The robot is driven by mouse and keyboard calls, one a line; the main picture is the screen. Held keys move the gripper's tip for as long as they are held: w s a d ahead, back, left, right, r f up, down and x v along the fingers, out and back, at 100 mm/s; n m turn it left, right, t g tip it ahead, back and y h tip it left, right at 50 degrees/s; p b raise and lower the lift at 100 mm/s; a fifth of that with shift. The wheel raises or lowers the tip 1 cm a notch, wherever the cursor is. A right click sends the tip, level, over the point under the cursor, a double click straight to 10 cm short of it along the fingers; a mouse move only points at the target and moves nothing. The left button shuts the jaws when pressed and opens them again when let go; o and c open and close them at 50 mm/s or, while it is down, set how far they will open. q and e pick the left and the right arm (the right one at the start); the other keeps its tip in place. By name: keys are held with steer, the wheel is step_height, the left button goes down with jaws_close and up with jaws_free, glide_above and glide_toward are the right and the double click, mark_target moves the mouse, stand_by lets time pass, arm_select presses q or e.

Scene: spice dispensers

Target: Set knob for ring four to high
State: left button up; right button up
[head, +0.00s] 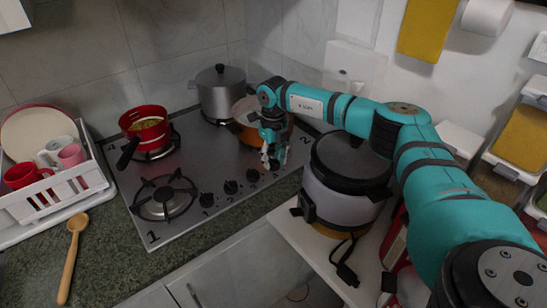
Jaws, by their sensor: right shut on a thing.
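The steel stovetop has a row of black knobs along its front: a left knob (207,199), a second knob (231,187) and a third knob (253,175). My right gripper (272,160) reaches down at the right end of this row and is shut on the rightmost knob, which its fingers mostly hide. The knob's setting cannot be read. Ring four, marked 4 at the back left, is under a red pot (147,129) with yellowish contents and a black handle. My left gripper is not in view.
A lidded steel pot (219,95) stands at the back, beside an orange-brown pot (250,134) partly behind my gripper. The front left burner (164,198) is bare. A black-lidded cooker (340,190) stands close on the right, under my arm. A white dish rack (55,192) is left.

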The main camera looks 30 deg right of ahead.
steer(key=shift+c, duration=0.6)
steer(key=shift+m, duration=0.4)
steer(key=m+p, duration=0.1)
steer(key=m, duration=0.2)
steer(key=shift+r+m, duration=0.15)
steer(key=shift+m, duration=0.25)
steer(key=m+p, duration=0.2)
steer(key=m, duration=0.3)
steer(key=shift+w, duration=0.1)
steer(key=shift+d+m, duration=0.1)
steer(key=shift+m, duration=0.2)
steer(key=o, duration=1.2)
steer(key=shift+c, duration=0.2)
